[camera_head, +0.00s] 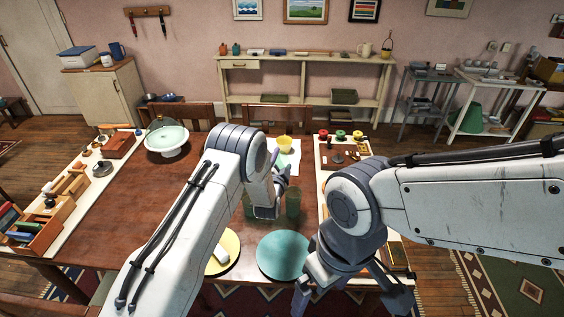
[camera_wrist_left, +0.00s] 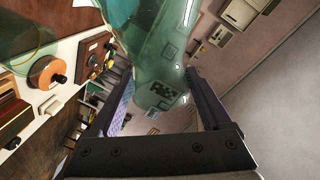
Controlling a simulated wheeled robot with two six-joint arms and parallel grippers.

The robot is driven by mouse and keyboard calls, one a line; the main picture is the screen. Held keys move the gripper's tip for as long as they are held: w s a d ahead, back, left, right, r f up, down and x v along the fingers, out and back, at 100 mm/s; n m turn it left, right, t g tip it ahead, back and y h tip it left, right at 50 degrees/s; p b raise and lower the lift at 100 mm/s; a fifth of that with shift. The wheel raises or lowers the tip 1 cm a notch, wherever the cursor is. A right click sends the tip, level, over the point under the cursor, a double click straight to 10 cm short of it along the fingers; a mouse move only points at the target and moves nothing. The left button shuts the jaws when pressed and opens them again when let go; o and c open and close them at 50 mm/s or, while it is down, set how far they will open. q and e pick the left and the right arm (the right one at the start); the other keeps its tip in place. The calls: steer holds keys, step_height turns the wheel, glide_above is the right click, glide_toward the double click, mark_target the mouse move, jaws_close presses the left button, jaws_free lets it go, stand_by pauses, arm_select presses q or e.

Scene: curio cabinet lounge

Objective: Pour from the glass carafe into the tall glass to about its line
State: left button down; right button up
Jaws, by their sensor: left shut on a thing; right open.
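My left gripper (camera_head: 281,168) is shut on the green glass carafe (camera_wrist_left: 155,60), which fills the space between its fingers (camera_wrist_left: 160,105) in the left wrist view. Teal liquid shows at the top of that view. In the head view my left arm hides much of the carafe. A green see-through glass (camera_head: 293,201), seemingly the tall glass, stands on the table beside my left gripper. Another green glass shape (camera_head: 249,206) is partly hidden behind the gripper. I cannot make out the line or any fill level. My right gripper (camera_head: 350,288) is open and empty near the table's front edge.
A teal round mat (camera_head: 283,257) and a yellow one (camera_head: 232,245) with a white object lie near the front. A yellow cup (camera_head: 285,144) stands behind my left gripper. Trays flank the table. A glass-domed stand (camera_head: 167,148) is at back left. The left-middle table is clear.

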arm_select(q)
steer(key=shift+d+f+m+y+b, duration=0.15)
steer(key=shift+d+f+m+b, duration=0.1)
steer(key=shift+f+m+b, duration=0.85)
steer(key=shift+d+f+m+y+b, duration=0.2)
steer(key=shift+f+m+b, duration=0.5)
steer(key=shift+f+b, duration=0.8)
steer(key=shift+s+f, duration=0.1)
steer(key=shift+f, duration=0.05)
steer(key=shift+f+m+b, duration=0.25)
steer(key=shift+m+b, duration=0.05)
steer(key=shift+b, duration=0.1)
steer(key=shift+f, duration=0.15)
steer(key=shift+d+f+m+b, duration=0.1)
steer(key=shift+f+m+b, duration=0.35)
steer(key=shift+b, duration=0.4)
stand_by(1.3)
steer(key=shift+f+y, duration=0.25)
steer(key=shift+d+f+m+b, duration=0.1)
steer(key=shift+f+m+b, duration=0.25)
steer(key=shift+f+b, duration=0.35)
stand_by(1.3)
steer(key=shift+b, duration=0.4)
